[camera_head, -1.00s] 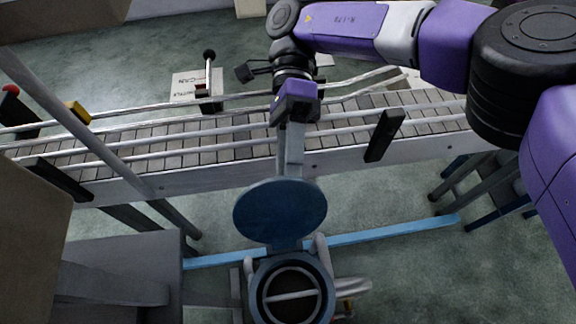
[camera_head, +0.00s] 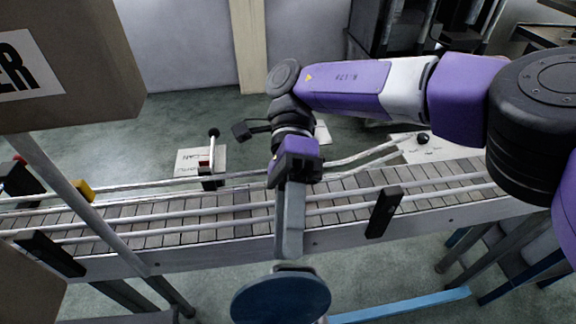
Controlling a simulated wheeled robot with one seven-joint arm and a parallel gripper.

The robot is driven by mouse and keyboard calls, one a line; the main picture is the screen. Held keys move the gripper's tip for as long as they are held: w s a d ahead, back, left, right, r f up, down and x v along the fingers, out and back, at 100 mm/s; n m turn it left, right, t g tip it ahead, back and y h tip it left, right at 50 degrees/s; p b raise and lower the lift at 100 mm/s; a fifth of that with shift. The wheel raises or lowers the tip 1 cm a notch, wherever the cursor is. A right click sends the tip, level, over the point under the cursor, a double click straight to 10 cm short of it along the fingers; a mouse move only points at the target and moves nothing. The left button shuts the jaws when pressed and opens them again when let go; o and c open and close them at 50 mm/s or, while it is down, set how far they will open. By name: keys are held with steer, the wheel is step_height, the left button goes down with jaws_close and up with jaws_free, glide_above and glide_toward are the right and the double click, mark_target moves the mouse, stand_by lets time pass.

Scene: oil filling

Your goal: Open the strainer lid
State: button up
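The strainer lid (camera_head: 280,299) is a round blue disc at the bottom centre of the head view, cut by the lower edge. The strainer's body is out of frame now; a second ago it showed below the raised lid, its round mouth uncovered. My gripper (camera_head: 290,250) hangs above the lid in the picture, its long grey finger part pointing down.
A slatted conveyor (camera_head: 228,222) with metal rails crosses the view behind my gripper. A brown box (camera_head: 85,60) fills the upper left. A blue floor beam (camera_head: 405,306) runs at the lower right.

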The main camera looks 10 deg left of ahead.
step_height(320, 180, up, 15)
steer(key=p, duration=0.8)
steer(key=shift+f, duration=0.15)
